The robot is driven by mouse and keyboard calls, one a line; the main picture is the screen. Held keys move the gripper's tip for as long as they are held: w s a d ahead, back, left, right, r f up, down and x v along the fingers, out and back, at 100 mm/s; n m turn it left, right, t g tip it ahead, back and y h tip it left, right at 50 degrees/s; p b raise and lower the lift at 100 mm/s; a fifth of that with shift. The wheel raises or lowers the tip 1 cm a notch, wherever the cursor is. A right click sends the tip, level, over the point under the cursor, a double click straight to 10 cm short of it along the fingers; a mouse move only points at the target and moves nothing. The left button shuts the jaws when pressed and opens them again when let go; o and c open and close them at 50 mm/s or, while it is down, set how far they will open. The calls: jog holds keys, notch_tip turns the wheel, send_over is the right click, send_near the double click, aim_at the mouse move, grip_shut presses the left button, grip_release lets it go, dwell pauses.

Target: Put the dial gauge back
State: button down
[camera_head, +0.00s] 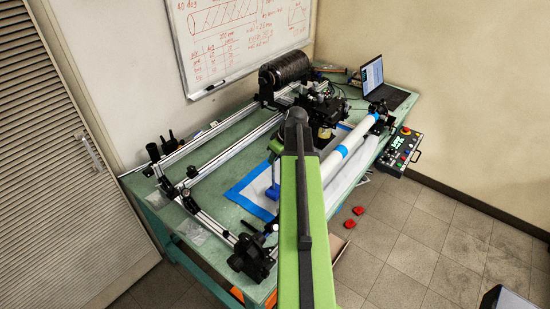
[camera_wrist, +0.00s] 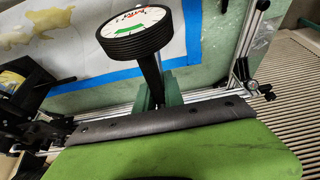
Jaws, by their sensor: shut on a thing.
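The dial gauge (camera_wrist: 137,33) is in the wrist view at the upper middle. It has a thick black round body, a white face with red and green marks, and a dark stem. My gripper (camera_wrist: 158,88) has its dark green fingers on either side of the stem and is shut on it. The gauge is held above the green bench, with the blue-edged sheet behind it.
The green bench (camera_head: 152,192) carries an aluminium rail frame (camera_head: 212,215), a black roll (camera_head: 284,70), a white tube with blue bands (camera_head: 352,143) and a laptop (camera_head: 388,91). A control box (camera_head: 399,148) hangs at the right edge. Red pieces (camera_head: 349,223) lie on the floor.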

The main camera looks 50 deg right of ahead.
jog(key=shift+f+b, duration=0.55)
jog(key=shift+f, duration=0.6)
jog(key=c, duration=1.4)
grip_release()
jog(key=shift+r, duration=0.1)
jog(key=shift+c, duration=0.2)
jog(key=shift+r, duration=0.1)
jog(key=p+v, duration=1.1)
jog(key=v, duration=0.1)
jog(key=shift+r+p, duration=0.2)
jog(key=shift+p, duration=0.15)
jog(key=shift+f, duration=0.1)
